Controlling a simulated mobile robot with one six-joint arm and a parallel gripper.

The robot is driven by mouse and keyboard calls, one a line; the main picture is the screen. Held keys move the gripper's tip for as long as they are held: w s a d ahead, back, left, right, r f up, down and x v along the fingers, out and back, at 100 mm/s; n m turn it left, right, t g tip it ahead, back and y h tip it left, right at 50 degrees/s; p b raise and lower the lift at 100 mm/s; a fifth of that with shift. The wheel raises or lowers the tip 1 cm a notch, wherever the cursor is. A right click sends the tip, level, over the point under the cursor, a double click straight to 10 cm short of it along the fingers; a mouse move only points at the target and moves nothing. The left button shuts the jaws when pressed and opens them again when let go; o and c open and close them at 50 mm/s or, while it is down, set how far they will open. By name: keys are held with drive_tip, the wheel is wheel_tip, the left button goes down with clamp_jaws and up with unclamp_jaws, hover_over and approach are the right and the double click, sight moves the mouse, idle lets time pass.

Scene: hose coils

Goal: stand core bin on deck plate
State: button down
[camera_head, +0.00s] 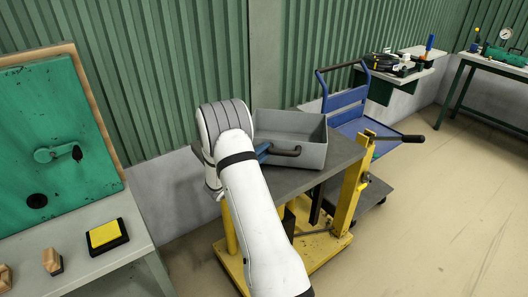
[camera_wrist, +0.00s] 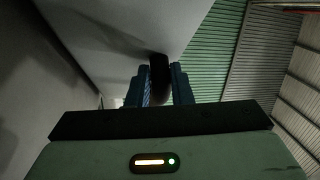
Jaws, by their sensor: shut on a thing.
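The core bin, a grey open-topped box (camera_head: 308,154) with a dark bar handle (camera_head: 287,152) on its near side, is over the dark top plate (camera_head: 340,152) of a yellow lift stand. I cannot tell whether its base touches that plate. My gripper (camera_head: 263,151) is shut on the handle, its blue fingers partly hidden by my white wrist. In the wrist view the fingers (camera_wrist: 159,88) stand on either side of the dark handle (camera_wrist: 159,68), below the bin's pale wall (camera_wrist: 115,28). Which surface is called the deck plate is not clear.
A blue trolley (camera_head: 349,98) stands behind the lift stand (camera_head: 348,200). A bench at left holds a green panel (camera_head: 60,130), a yellow-topped pad (camera_head: 105,234) and wooden blocks (camera_head: 52,261). Benches at the back right hold hose gear (camera_head: 383,62). The floor at right is clear.

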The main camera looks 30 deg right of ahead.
drive_tip(key=shift+f+b, duration=0.3)
drive_tip(key=shift+f, duration=0.25)
idle(1.0)
drive_tip(key=c, duration=1.2)
unclamp_jaws()
drive_tip(key=shift+f, duration=0.1)
drive_tip(key=shift+p+v, duration=0.35)
drive_tip(key=shift+v, duration=3.65)
drive_tip(key=shift+a, duration=0.1)
drive_tip(key=b+v, duration=0.1)
drive_tip(key=v, duration=0.6)
drive_tip(key=shift+a, duration=0.35)
drive_tip(key=shift+s, duration=0.1)
